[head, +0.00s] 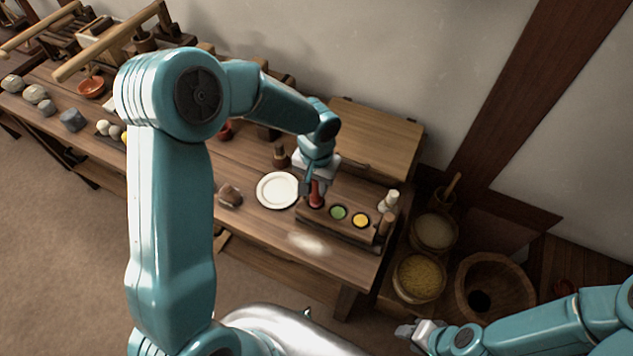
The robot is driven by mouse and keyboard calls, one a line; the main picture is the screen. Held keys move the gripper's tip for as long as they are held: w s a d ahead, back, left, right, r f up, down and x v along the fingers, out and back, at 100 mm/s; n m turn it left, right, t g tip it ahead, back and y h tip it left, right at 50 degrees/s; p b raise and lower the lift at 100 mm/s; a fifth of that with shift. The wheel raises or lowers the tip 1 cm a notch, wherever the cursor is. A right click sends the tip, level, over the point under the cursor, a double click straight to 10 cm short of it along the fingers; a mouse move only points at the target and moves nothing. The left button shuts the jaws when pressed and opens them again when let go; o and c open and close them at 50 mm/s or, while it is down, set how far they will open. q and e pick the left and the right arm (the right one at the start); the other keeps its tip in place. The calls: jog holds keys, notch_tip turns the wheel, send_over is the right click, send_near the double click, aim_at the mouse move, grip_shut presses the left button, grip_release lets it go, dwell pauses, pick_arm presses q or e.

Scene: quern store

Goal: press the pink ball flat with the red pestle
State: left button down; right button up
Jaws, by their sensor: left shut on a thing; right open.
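My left gripper (311,182) is shut on the red pestle (316,197) and holds it upright. The pestle's lower end is at the left end of a wooden block (332,226) on the table; whether it touches is too small to tell. I cannot make out the pink ball; the pestle and gripper may hide it. The block also bears a green round piece (338,212) and a yellow one (361,220), to the right of the pestle. My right gripper (408,332) is open and empty, low at the lower right, away from the table.
A wooden board (375,138) stands behind. Baskets of grain (419,278) and a large wooden mortar (496,290) stand right of the table. Stones and an orange bowl (91,87) are far left.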

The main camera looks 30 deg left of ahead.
pick_arm(q)
jog(key=shift+f, duration=0.1)
jog(key=shift+f+b, duration=0.4)
jog(key=shift+b, duration=0.1)
jog(key=shift+r, duration=0.1)
jog(key=shift+r, duration=0.1)
jog(key=shift+f+b, duration=0.3)
jog(key=shift+b, duration=0.15)
jog(key=shift+b, duration=0.3)
jog(key=shift+f, duration=0.2)
jog(key=shift+b, duration=0.45)
